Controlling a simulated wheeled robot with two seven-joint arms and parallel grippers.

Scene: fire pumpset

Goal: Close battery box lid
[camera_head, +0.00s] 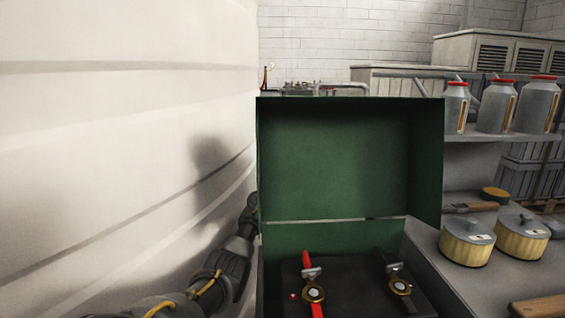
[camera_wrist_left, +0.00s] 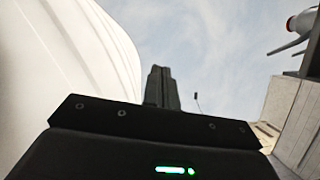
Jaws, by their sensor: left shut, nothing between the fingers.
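The green battery box lid (camera_head: 335,155) stands open and upright in the head view, its hollow inner side facing me. Below it is the open box with its green back wall (camera_head: 330,236). Inside sits a dark battery (camera_head: 350,295) with two clamped terminals, the left one with a red cable (camera_head: 317,309). My left arm reaches up along the left side of the box. My left gripper (camera_head: 252,203) is at the lid's lower left edge, partly hidden by it. Its fingers (camera_wrist_left: 162,85) are shut and empty in the wrist view, pointing upward. I cannot tell whether it touches the lid.
A large white ribbed tank (camera_head: 120,130) fills the left, close to my left arm. On the right, a shelf holds grey bottles with red caps (camera_head: 497,108). Two yellow lidded tins (camera_head: 467,243) stand on the grey surface beside the box. A brick wall (camera_head: 330,45) is behind.

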